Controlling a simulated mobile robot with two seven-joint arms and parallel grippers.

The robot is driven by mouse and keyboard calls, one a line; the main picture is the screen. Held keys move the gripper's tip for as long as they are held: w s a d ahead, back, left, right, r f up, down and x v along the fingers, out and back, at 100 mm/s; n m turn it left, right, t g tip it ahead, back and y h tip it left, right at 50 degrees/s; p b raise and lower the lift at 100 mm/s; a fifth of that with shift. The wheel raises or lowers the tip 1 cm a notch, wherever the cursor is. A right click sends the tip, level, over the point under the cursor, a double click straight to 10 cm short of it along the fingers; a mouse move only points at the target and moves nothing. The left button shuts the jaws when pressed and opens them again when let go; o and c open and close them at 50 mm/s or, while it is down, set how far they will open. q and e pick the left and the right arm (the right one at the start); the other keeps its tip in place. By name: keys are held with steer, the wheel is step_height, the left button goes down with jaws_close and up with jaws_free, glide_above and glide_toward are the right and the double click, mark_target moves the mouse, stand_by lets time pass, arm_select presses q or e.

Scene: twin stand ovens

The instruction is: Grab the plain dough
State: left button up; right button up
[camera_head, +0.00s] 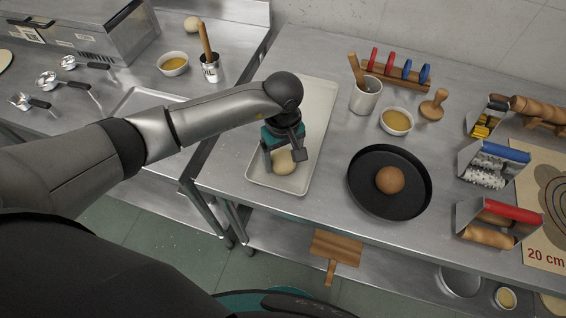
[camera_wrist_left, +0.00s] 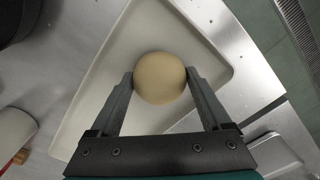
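A pale, plain dough ball (camera_head: 284,163) sits on a light tray (camera_head: 318,110) near its front end. My left gripper (camera_head: 284,155) points down over it, its fingers wide apart on either side. In the left wrist view the dough ball (camera_wrist_left: 160,78) lies between the two fingertips (camera_wrist_left: 160,74), very close to both; I cannot tell if they touch it. The tray (camera_wrist_left: 95,95) shows under it. A second pale dough ball (camera_head: 191,24) lies on the left counter at the back. A browner ball (camera_head: 390,180) sits in a black pan. My right gripper is not in view.
The black pan (camera_head: 362,200) stands right of the tray. Behind it are a white crock (camera_head: 366,98), a bowl of yellow liquid (camera_head: 396,121) and a wooden rack (camera_head: 400,80). Roller tools (camera_head: 490,222) line the right side. A gap separates the two counters.

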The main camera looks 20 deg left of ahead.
arm_select(q)
steer(key=c, duration=0.5)
steer(key=shift+r, duration=0.1)
